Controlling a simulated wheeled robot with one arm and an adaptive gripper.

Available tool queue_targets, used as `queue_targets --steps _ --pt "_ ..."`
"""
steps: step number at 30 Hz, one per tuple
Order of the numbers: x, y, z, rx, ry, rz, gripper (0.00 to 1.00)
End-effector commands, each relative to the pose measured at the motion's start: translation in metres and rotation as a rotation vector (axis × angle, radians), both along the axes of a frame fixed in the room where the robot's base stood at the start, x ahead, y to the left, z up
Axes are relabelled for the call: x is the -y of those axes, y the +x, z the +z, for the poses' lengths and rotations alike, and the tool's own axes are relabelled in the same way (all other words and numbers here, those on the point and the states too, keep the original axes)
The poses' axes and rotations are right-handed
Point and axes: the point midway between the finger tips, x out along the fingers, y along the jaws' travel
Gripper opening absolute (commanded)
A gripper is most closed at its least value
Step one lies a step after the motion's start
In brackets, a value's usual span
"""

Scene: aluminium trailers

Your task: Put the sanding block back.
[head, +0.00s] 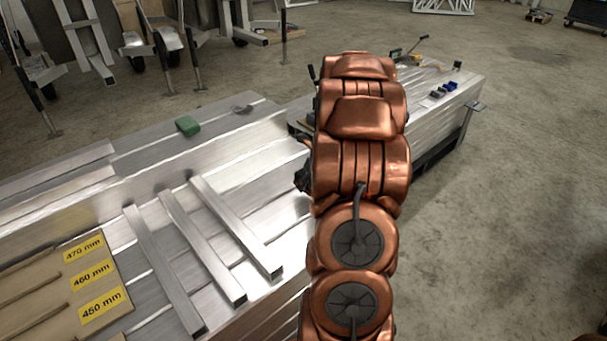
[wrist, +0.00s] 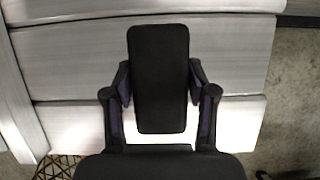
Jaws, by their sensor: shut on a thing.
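In the wrist view my gripper (wrist: 160,92) is shut on a dark, rounded rectangular block, which I take to be the sanding block (wrist: 160,65). The block's long side runs up and down the picture, and one finger presses each side. Bright aluminium planks (wrist: 65,60) lie below it; I cannot tell the gap between block and planks. In the head view my copper-coloured arm hides the block and most of the gripper.
An aluminium bench (head: 150,170) holds several loose square bars (head: 205,250) and a board with yellow length labels (head: 60,290). A green block (head: 187,125) lies at the back. Small blue items (head: 448,87) sit at the far right end. Concrete floor (head: 520,180) is clear on the right.

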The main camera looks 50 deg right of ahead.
Motion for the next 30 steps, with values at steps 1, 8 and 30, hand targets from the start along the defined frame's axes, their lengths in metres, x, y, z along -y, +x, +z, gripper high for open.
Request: queue_targets --steps 1,8,30 --pt "0.005 0.007 -0.003 -0.002 0.0 0.002 0.24" --pt "0.026 0.037 -0.005 -0.002 0.001 0.003 0.24" --pt "0.05 0.072 -0.037 -0.001 0.002 0.001 0.24"
